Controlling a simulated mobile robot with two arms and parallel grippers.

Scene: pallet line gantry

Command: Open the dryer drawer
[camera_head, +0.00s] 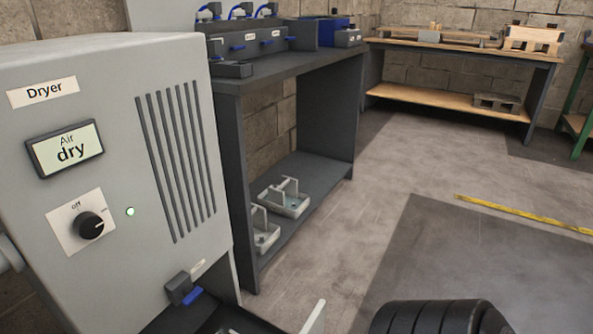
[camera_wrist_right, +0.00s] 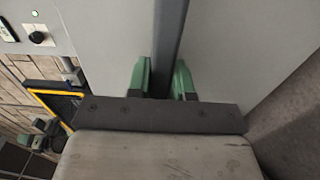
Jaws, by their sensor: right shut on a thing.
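The dryer (camera_head: 110,180) is a grey cabinet at the left of the head view, with a "Dryer" label, an "Air dry" panel and a black knob (camera_head: 89,225). Low on its right, a dark recess (camera_head: 215,318) shows at the bottom edge, with a light panel edge (camera_head: 314,319) beyond it. This looks like the drawer standing out from the cabinet, but most is cut off. In the right wrist view, my right gripper (camera_wrist_right: 163,80) has green fingers shut on a dark grey upright bar (camera_wrist_right: 168,40) in front of light grey panels, apparently the drawer handle.
A dark bench (camera_head: 290,64) beside the dryer carries grey and blue fixtures, with pale trays (camera_head: 284,199) on its lower shelf. A wooden-topped table (camera_head: 460,47) stands at the back. The floor (camera_head: 400,165) between is open, with a yellow strip (camera_head: 520,212).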

